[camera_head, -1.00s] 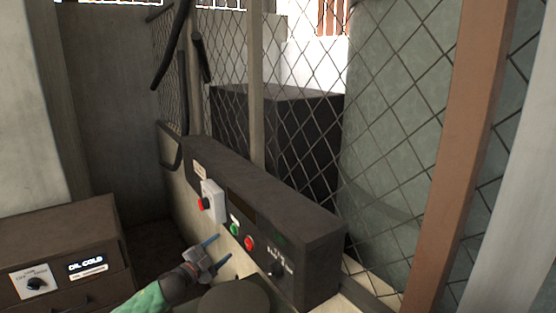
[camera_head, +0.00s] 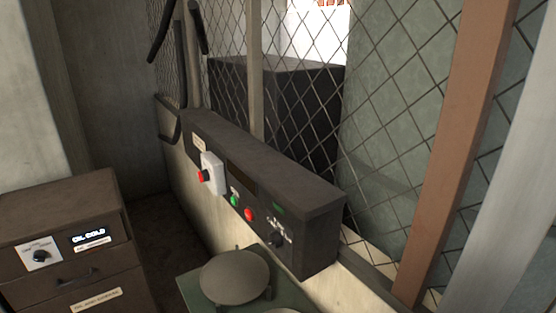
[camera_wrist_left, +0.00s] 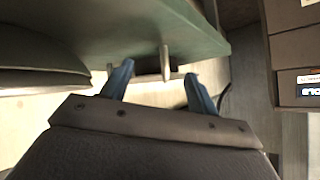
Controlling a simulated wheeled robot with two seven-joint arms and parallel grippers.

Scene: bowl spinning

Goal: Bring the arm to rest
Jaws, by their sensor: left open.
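My left gripper (camera_wrist_left: 160,85) shows in the left wrist view with its two blue fingers apart and nothing between them. It is beside and below the edge of the green table (camera_wrist_left: 205,30), and a pale peg shows just beyond the fingers. My left gripper and arm are out of the head view. My right gripper is in no view. In the head view a control panel (camera_head: 270,170) on the wall carries a red button (camera_head: 249,214), a green button (camera_head: 234,201), a dark knob (camera_head: 278,240) and a white box with a red knob (camera_head: 203,176).
A round grey disc (camera_head: 235,277) sits on the green table in front of the panel. A brown drawer cabinet (camera_head: 60,205) with a knob and a lit display stands at left. Wire mesh (camera_head: 300,40) rises behind the panel. A dark floor gap lies between cabinet and panel.

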